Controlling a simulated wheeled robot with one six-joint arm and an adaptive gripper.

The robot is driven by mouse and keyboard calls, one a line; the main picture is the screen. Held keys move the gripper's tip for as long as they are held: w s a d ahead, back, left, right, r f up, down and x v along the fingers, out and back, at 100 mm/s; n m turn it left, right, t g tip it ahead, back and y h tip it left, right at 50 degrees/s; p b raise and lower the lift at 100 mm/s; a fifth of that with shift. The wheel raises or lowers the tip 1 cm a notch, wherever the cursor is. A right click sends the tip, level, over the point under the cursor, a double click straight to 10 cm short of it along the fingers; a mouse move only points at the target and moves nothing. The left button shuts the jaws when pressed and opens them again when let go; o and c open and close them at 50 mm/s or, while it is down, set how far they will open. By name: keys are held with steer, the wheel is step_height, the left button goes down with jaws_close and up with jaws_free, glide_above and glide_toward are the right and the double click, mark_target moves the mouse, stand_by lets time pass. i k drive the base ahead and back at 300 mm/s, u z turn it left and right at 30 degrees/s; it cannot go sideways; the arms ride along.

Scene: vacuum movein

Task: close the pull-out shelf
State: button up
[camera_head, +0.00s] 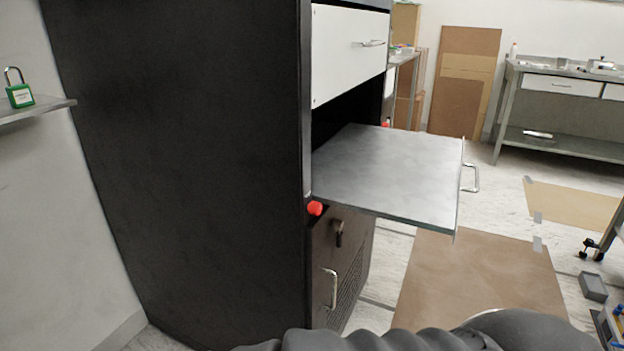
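The pull-out shelf (389,171) is a flat grey metal plate. It sticks far out to the right from an opening in the black cabinet (200,150). A metal handle (471,178) sits on the upright front panel at the shelf's right end. The top of the shelf looks bare. The fingertips of my gripper do not show; only a dark, ribbed part of my own body is at the bottom edge, in front of and below the shelf.
Above the shelf is a closed white drawer (345,52). Below are a red knob (315,208) and a door handle (331,288). A wall shelf at left holds a green padlock (20,95). A brown mat (482,282) covers floor below the shelf. A workbench (563,110) stands at the back right.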

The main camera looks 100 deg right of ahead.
mark_target(411, 178)
steer(key=z, duration=0.15)
steer(key=k, duration=1.55)
steer(key=z, duration=2.85)
steer(key=i, duration=0.5)
steer(key=z, duration=0.2)
steer(key=k, duration=0.7)
steer(key=z, duration=0.65)
